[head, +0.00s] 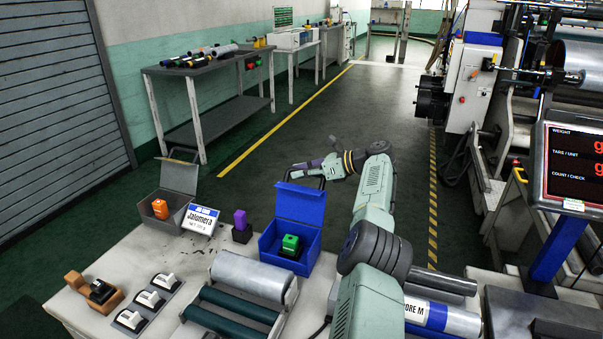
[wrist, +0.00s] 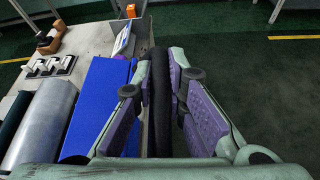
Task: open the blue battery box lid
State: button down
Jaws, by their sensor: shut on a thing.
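The blue battery box (head: 268,243) stands on the near bench with its blue lid (head: 300,207) raised steeply at the back. A green block (head: 290,243) sits inside the box. A black handle (head: 307,173) stands at the lid's top edge. My gripper (head: 318,168) is at this handle, reaching in from the right. In the wrist view, my gripper (wrist: 158,75) has its purple-padded fingers shut on either side of the black handle (wrist: 160,105), with the blue lid (wrist: 97,95) to the left.
A grey box (head: 172,207) with a raised lid and an orange block (head: 160,208) stands to the left. A name sign (head: 200,219), a purple block (head: 241,223), rollers (head: 252,275) and switches (head: 149,299) are nearby on the bench. The floor behind is clear.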

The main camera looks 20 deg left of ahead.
jog(key=shift+r, duration=0.15)
jog(key=c, duration=1.6)
grip_release()
jog(key=v, duration=0.7)
jog(key=shift+d, duration=0.25)
